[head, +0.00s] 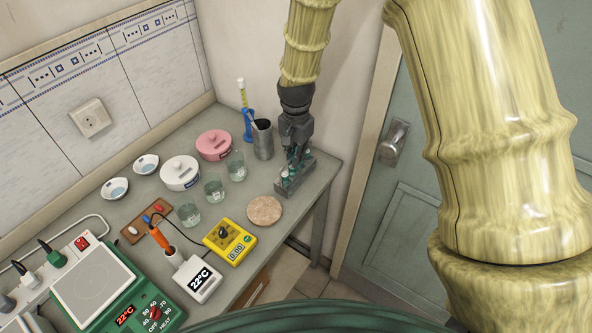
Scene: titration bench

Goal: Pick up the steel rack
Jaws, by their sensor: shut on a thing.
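The steel rack (284,188) is a small grey metal holder at the right end of the bench, with small greenish items in it. My gripper (295,152) comes down from above and is shut on the rack. Its dark fingers hide part of the rack. I cannot tell whether the rack's base touches the bench top.
Left of the rack stand a steel beaker (263,140), a blue-based cylinder (246,124) and glass beakers (236,166). The bench's right edge (325,186) is close.

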